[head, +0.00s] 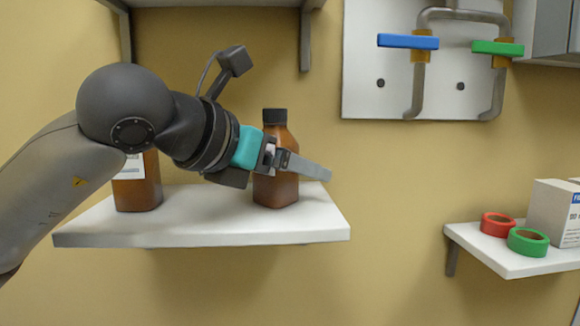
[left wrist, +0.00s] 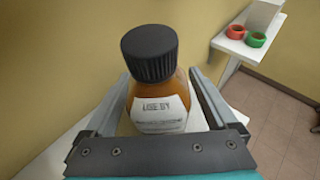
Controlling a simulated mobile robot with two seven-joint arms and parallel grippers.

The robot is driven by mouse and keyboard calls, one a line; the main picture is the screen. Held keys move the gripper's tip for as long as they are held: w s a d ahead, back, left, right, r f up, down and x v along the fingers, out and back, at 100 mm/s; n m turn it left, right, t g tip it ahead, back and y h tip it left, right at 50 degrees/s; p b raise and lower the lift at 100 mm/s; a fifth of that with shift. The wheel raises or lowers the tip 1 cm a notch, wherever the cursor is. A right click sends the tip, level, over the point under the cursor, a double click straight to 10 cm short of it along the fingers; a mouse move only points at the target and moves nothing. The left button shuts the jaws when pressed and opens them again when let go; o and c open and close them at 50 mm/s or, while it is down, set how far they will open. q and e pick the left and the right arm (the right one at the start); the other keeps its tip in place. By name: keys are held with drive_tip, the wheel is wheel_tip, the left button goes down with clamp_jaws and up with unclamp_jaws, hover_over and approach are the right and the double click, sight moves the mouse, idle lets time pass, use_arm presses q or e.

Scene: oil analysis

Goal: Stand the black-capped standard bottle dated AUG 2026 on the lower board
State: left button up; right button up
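A brown bottle with a black cap (head: 274,117) stands upright on the lower white board (head: 200,238), near its right end. My left gripper (head: 300,168) reaches across this bottle at mid-body, one finger in front of it. In the left wrist view the bottle (left wrist: 150,60) is between the two fingers (left wrist: 160,95), with narrow gaps beside its lower body. The fingers look open around it. Its label (left wrist: 158,112) reads USE BY; the date line is too small to read. A second brown bottle (head: 147,190) stands at the board's left, its top hidden by my arm. My right gripper is not in view.
An upper board (head: 215,3) with brackets is above. A side shelf (head: 510,262) at the right holds a red tape roll (head: 497,224), a green tape roll (head: 527,241) and a white box (head: 550,208). Pipes with blue and green valve handles are on the wall.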

use_arm(q)
drive_tip(key=shift+r+p, duration=0.2)
drive_tip(key=shift+p, duration=0.1)
drive_tip(key=b+v, duration=0.1)
drive_tip(key=v, duration=1.1)
